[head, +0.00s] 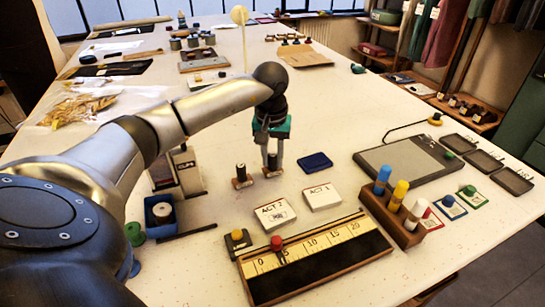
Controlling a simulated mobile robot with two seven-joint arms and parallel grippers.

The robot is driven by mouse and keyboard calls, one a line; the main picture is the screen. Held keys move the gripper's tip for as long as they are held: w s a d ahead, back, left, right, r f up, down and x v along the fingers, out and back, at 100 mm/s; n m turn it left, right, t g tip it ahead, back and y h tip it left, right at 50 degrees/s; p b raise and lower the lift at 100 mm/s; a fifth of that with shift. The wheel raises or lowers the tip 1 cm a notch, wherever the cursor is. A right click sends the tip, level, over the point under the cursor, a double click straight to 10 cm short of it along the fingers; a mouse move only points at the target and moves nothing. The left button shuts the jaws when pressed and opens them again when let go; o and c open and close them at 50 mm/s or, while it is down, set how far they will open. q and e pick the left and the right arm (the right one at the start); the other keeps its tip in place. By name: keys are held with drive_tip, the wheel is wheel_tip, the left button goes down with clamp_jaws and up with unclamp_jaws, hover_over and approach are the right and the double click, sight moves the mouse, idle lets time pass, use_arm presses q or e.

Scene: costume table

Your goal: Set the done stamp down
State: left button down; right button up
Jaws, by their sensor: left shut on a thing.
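My left gripper (272,151) points straight down over the middle of the table. Its fingers are shut on the done stamp (272,172), a small stamp with a dark handle and a wooden base. The stamp is upright and its base is at or very near the table top; I cannot tell whether it touches. Its label is too small to read, and the fingers partly hide the handle. My right gripper is out of view.
A similar stamp (241,176) stands close on the left. A blue ink pad (315,161) lies to the right. Two white ACT cards (322,197) lie in front, before a numbered ruler board (318,243). A wooden rack (388,217) holds coloured tubes. A grey board (405,163) lies right.

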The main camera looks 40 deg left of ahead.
sight(272, 172)
use_arm(q)
drive_tip(key=c, duration=1.1)
unclamp_jaws()
drive_tip(key=shift+f, duration=0.15)
drive_tip(key=o, duration=0.5)
drive_tip(key=shift+c, duration=0.2)
drive_tip(key=shift+r, duration=0.2)
wheel_tip(272, 172, up, 12)
drive_tip(key=s+p, duration=0.1)
drive_tip(key=shift+s+d+p, duration=0.15)
drive_tip(key=shift+d+p, duration=0.15)
drive_tip(key=shift+d, duration=0.05)
